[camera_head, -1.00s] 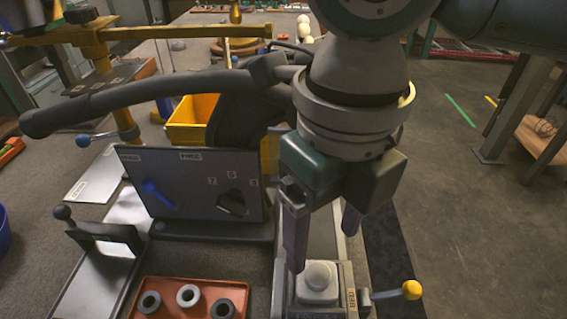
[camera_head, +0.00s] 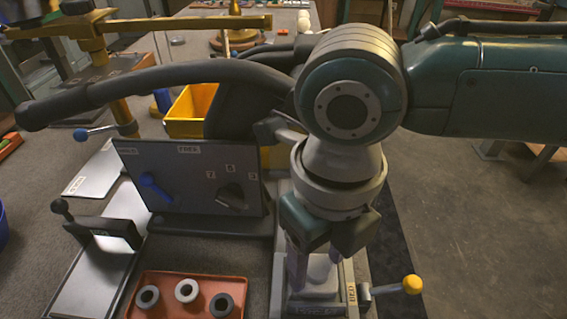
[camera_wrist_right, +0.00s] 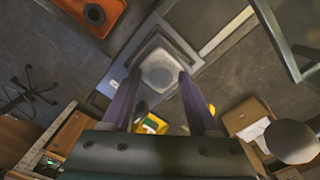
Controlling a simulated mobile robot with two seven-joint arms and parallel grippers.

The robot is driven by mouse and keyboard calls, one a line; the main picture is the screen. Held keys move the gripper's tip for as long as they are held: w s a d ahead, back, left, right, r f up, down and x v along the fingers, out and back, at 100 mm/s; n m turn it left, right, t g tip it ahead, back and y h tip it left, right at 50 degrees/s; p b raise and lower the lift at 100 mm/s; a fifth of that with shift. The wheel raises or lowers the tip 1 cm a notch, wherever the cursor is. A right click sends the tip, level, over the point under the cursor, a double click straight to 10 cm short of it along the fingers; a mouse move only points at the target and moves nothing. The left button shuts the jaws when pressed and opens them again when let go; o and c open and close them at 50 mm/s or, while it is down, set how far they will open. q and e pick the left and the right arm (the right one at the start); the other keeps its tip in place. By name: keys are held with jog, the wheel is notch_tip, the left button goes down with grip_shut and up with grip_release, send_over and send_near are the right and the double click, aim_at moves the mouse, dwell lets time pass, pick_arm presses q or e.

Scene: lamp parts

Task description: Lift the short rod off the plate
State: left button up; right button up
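A short, pale round-topped piece (camera_head: 322,267), which I take to be the short rod, stands upright on a squarish light metal plate (camera_head: 312,308). In the right wrist view the piece is a pale disc (camera_wrist_right: 159,72) on its plate (camera_wrist_right: 180,45). My right gripper (camera_head: 318,268) points down over it, its two purple fingers apart, one on each side of the piece. In the right wrist view the fingertips (camera_wrist_right: 158,80) flank the disc; I cannot tell whether they touch it. My left gripper is not in view.
An orange tray (camera_head: 200,310) with three rings lies left of the plate. A yellow-knobbed lever (camera_head: 411,284) sticks out at right. A grey panel (camera_head: 190,185) with a blue lever and a dial stands behind. A yellow bin (camera_head: 190,110) is farther back.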

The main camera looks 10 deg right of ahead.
jog(key=shift+s+f, duration=0.1)
jog(key=shift+f, duration=0.05)
grip_shut()
